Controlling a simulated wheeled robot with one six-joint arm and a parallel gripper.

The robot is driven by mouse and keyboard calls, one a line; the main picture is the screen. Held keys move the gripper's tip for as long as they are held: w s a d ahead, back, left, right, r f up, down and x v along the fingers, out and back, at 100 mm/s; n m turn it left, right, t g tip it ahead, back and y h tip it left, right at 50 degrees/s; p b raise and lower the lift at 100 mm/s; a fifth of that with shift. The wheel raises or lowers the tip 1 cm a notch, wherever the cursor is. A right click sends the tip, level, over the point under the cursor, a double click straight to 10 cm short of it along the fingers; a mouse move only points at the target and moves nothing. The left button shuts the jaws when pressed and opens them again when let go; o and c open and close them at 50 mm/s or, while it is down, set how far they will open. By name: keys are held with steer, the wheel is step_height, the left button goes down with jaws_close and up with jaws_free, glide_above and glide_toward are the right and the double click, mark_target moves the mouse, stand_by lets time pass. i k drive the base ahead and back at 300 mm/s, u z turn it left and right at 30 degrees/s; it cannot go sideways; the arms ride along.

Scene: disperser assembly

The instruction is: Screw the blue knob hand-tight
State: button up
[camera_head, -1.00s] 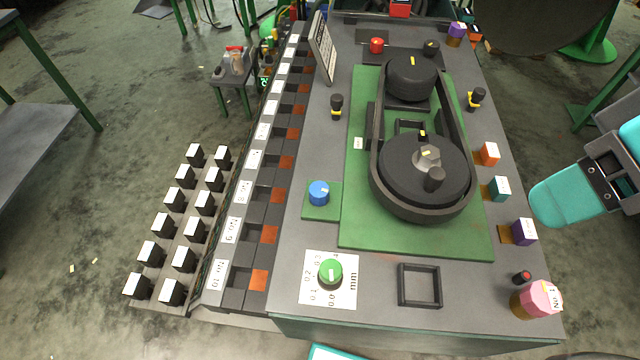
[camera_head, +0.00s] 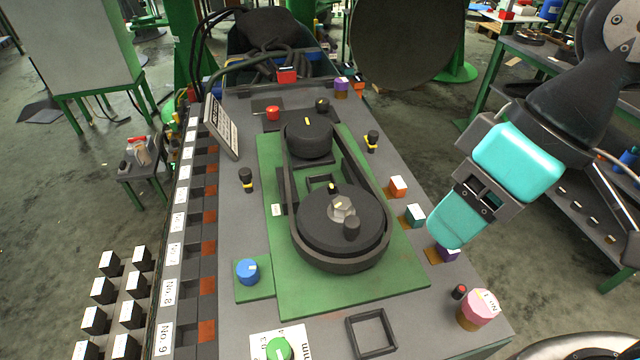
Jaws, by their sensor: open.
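The blue knob (camera_head: 247,271) sits upright on a small green square plate (camera_head: 254,292) at the left side of the grey table. It has a pale mark on its top. My gripper (camera_head: 458,220) has teal fingers and hangs over the table's right edge, well to the right of the blue knob. It is open, and I see nothing between its fingers. Its near finger hides part of the purple block (camera_head: 447,254).
A green board (camera_head: 290,292) with two dark pulleys (camera_head: 341,222) and a belt lies between my gripper and the knob. A green knob (camera_head: 278,349), a square frame (camera_head: 371,333) and a pink capped part (camera_head: 478,309) stand near the front.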

mark_target(247, 272)
steer(key=u, duration=0.2)
steer(key=k, duration=0.3)
steer(key=u, duration=1.3)
